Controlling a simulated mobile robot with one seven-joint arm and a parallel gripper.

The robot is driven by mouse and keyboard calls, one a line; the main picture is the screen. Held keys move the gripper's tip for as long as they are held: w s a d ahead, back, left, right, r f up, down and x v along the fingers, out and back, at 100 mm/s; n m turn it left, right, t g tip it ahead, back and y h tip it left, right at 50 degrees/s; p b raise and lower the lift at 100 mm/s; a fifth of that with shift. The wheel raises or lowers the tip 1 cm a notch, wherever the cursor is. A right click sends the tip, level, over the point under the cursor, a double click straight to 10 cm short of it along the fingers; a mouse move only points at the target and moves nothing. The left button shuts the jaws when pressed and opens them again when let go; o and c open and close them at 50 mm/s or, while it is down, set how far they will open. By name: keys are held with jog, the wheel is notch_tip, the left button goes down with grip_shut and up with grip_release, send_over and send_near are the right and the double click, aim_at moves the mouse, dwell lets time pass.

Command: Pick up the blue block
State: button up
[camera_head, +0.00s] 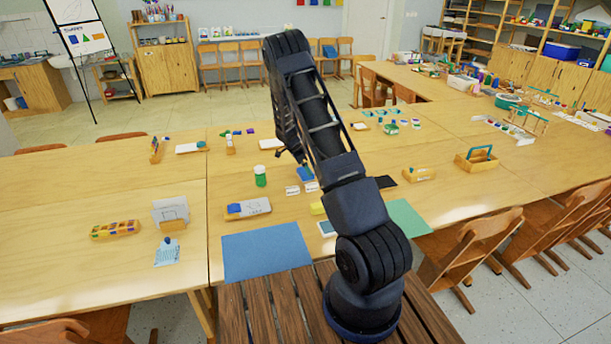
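A blue block (305,174) is on the wooden table, near the middle of the view, just left of my arm. My arm hides part of the space around it. My gripper (291,154) points down above and slightly left of the blue block. It is small, dark and partly covered by my own arm links, so I cannot tell how wide its fingers are. I see nothing clearly held in it. I cannot tell whether it touches the block.
Small white items (293,190) lie next to the block. The left table has wide bare areas.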

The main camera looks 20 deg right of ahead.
jog(key=x, duration=0.4)
jog(key=shift+w+a, duration=0.15)
jog(key=shift+a, duration=0.1)
jog(key=c, duration=0.9)
